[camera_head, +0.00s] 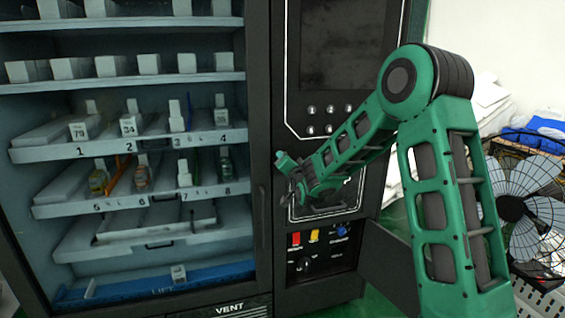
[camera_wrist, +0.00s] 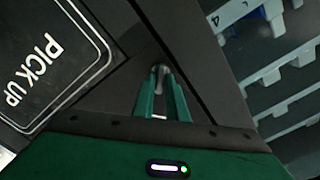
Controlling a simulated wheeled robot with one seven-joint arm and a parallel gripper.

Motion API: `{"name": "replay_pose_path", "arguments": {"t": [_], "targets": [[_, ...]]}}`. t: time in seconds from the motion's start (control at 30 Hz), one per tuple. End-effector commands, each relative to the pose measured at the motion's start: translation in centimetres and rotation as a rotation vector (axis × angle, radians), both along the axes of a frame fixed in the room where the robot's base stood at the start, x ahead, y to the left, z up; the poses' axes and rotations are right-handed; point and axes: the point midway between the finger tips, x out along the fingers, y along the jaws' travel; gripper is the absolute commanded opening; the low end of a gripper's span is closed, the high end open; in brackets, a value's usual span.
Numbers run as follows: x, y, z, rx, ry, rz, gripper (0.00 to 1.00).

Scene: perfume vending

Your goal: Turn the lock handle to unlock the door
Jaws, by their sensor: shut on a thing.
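The lock handle (camera_wrist: 161,72) is a small grey piece on the dark frame strip of the vending machine, between the PICK UP panel and the door. My gripper (camera_wrist: 162,78) has its two green fingers closed around it in the wrist view; the fingers cover part of the handle. In the head view my wrist is in front of the machine's dark column, right of the glass door (camera_head: 262,120), and hides the handle. The door appears closed against the column.
Shelves (camera_head: 130,145) behind the glass hold several small bottles and boxes. Below my wrist is a control box with red (camera_head: 295,239), yellow (camera_head: 314,236) and blue (camera_head: 342,230) parts, with an open flap (camera_head: 392,268) beside it. A fan (camera_head: 525,210) stands at the right.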

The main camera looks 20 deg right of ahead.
Motion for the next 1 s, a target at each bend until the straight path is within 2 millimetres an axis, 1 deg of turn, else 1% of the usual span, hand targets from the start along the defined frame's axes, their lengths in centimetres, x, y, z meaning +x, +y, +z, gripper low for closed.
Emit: {"name": "replay_pose_path", "arguments": {"t": [0.03, 0.6, 0.8, 1.0], "targets": [[-0.02, -0.27, -0.14, 0.04, 0.002, -0.004, 0.0], [-0.04, -0.53, -0.47, 0.557, 0.004, -0.007, 0.0], [-0.05, -0.55, -0.58, 0.687, 0.005, -0.007, 0.0], [-0.06, -0.58, -0.67, 0.769, 0.005, -0.008, 0.0]]}}
